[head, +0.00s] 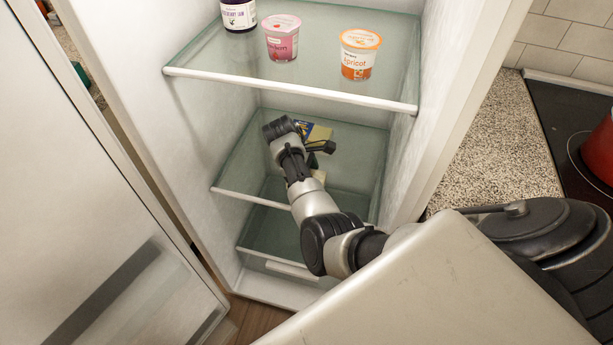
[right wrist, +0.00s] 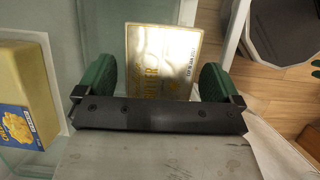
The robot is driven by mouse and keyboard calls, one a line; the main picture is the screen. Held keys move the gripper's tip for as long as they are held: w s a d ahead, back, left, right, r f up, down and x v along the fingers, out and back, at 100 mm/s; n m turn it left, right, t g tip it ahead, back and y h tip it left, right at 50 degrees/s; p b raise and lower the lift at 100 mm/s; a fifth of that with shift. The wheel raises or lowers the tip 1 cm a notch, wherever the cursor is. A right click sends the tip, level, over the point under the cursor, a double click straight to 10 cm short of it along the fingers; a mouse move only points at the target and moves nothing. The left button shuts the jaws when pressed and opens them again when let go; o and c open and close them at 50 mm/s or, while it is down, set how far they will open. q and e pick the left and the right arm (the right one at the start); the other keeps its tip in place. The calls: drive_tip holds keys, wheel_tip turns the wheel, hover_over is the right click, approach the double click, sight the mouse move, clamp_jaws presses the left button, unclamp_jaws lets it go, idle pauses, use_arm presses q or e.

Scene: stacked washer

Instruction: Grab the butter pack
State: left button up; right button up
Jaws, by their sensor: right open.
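The butter pack (right wrist: 165,50), pale with gold lettering, lies between the two green fingers of my right gripper (right wrist: 155,78) in the right wrist view. The pack's near end is hidden by the gripper body. In the head view my right gripper (head: 322,153) is low over the fridge's middle glass shelf. A small pale patch there, probably the butter pack (head: 318,176), shows just in front of it, mostly hidden by my arm. My left gripper is out of view.
A yellow pack with a blue label (right wrist: 25,95) lies left of the gripper; it also shows behind it in the head view (head: 320,132). The upper shelf (head: 290,88) holds a jam jar (head: 238,14) and two yogurt cups (head: 282,40). The fridge door (head: 80,190) stands open at left.

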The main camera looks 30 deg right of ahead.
idle(0.3)
drive_tip(key=c, duration=1.2)
drive_tip(key=shift+o, duration=0.2)
